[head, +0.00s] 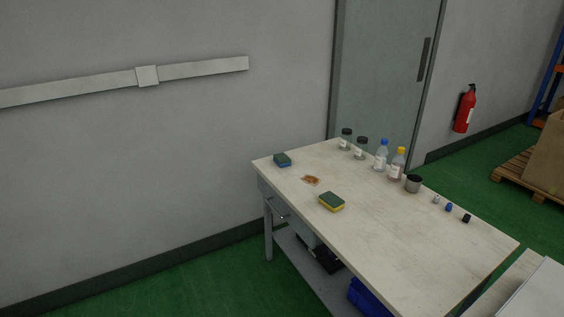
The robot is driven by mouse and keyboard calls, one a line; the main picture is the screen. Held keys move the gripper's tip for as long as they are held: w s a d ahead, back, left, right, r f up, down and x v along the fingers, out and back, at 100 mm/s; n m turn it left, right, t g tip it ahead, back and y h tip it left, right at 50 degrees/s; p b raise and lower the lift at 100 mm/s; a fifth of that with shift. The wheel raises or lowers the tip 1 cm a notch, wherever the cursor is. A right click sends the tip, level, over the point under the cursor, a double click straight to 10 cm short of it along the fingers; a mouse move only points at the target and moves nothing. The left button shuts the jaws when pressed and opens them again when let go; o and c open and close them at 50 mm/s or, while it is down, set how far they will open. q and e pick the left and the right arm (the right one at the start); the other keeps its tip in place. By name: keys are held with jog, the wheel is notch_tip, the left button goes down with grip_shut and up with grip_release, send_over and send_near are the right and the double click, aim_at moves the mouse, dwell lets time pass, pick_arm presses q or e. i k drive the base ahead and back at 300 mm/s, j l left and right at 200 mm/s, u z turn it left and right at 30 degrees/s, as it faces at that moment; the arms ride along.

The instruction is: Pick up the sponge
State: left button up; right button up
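A sponge (331,202) with a dark green top and yellow sides lies flat on the pale wooden table (400,240), near the table's left long edge. A second, smaller-looking sponge (282,160), dark green above and blue below, lies near the table's far left corner. Neither of my grippers shows in the head view, and nothing touches either sponge.
An orange-brown stain (311,180) lies between the sponges. Several bottles and jars, a blue-capped bottle (381,156) among them, a dark-topped cup (413,184) and small caps line the far right edge. The table's middle is clear. A wall stands behind.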

aim_at(282, 160)
jog(key=i+j+z, duration=0.1)
jog(key=i+j, duration=0.35)
jog(key=i, duration=0.35)
jog(key=i+j, duration=0.5)
jog(key=i, duration=0.25)
jog(key=i+j+z, duration=0.15)
jog(key=i+j, duration=0.35)
jog(key=i, duration=0.25)
jog(key=i+j+z, duration=0.1)
jog(key=i+j, duration=0.5)
jog(key=i, duration=0.15)
